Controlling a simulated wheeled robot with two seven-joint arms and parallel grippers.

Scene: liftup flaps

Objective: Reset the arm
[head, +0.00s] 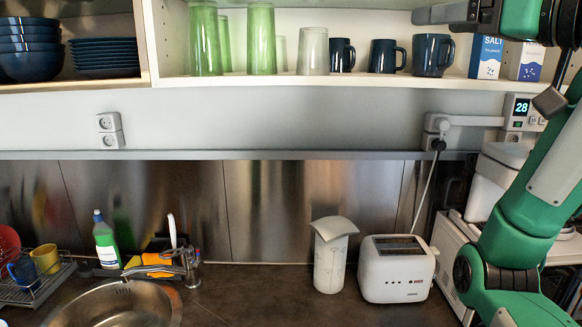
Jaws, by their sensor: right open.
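My right arm (514,222) is green and rises along the right side of the view. Its gripper (442,13) is at the top right, in front of the upper part of the open wall cabinet (350,82). The top edge of the picture cuts off part of the wrist. My left gripper is out of view.
Green glasses (262,40), dark mugs (432,55) and blue bowls (29,48) stand on the cabinet shelves. Below are a toaster (396,270), a white canister (330,262), a sink (120,305) and a dish rack (38,290). The counter between sink and canister is clear.

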